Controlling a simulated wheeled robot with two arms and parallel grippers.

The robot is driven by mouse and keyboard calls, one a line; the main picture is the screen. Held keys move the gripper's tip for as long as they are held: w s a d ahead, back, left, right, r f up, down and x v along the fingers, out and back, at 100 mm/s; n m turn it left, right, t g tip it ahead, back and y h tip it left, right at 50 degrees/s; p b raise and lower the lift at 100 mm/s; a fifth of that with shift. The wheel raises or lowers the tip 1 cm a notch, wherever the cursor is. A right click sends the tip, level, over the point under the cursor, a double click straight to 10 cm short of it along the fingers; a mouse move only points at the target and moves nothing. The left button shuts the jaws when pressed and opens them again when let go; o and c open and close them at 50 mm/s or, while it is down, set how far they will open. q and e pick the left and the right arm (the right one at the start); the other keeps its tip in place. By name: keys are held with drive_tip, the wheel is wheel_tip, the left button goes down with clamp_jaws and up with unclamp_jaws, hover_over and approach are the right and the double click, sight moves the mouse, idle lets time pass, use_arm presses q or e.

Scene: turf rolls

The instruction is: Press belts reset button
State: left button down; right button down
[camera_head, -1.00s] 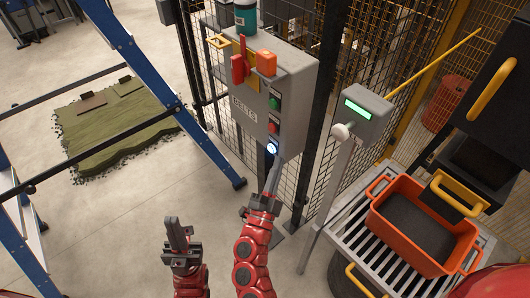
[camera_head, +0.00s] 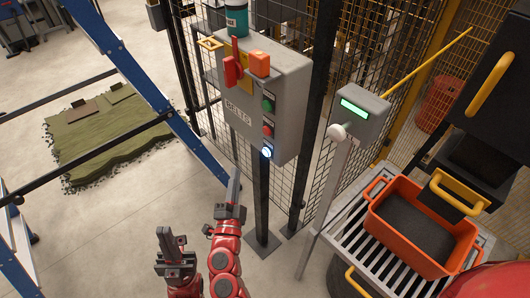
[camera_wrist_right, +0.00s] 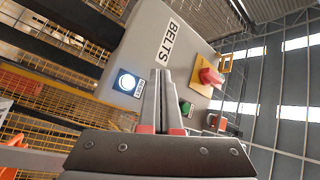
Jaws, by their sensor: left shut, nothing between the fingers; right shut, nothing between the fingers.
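The grey belts control box (camera_head: 290,88) hangs on the mesh fence and carries a "BELTS" label. A glowing blue-white button (camera_head: 267,151) sits lowest on its front, below a red button (camera_head: 268,129) and a green button (camera_head: 268,104). My right gripper (camera_head: 236,172) is shut and empty, pointing up, to the left of and below the glowing button and apart from it. In the right wrist view, the shut fingers (camera_wrist_right: 158,82) stand beside the glowing button (camera_wrist_right: 126,82) and hide part of the box. My left gripper (camera_head: 163,232) is shut and empty, lower left.
A red switch handle (camera_head: 232,66) and an orange block (camera_head: 260,64) are at the box's top. A grey post panel (camera_head: 362,112) stands right of the box. An orange crate (camera_head: 386,228) sits on a slatted table. A blue frame leg (camera_head: 150,90) stands at left.

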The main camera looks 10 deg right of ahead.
drive_tip(key=w+d, duration=0.4)
drive_tip(key=d, duration=0.2)
drive_tip(key=shift+w+d, duration=0.15)
drive_tip(key=shift+w, duration=0.15)
drive_tip(key=shift+w+d, duration=0.1)
drive_tip(key=shift+d, duration=0.05)
idle(1.8)
drive_tip(key=shift+w+d, duration=0.1)
drive_tip(key=shift+d, duration=0.1)
drive_tip(key=shift+w+d, duration=0.25)
drive_tip(key=shift+d, duration=0.1)
idle(0.7)
drive_tip(key=shift+a, duration=0.15)
drive_tip(key=shift+s+a, duration=0.5)
drive_tip(key=shift+a, duration=0.05)
drive_tip(key=shift+s+a, duration=0.75)
drive_tip(key=shift+a, duration=0.3)
drive_tip(key=shift+s+a, duration=0.7)
drive_tip(key=shift+a, duration=0.3)
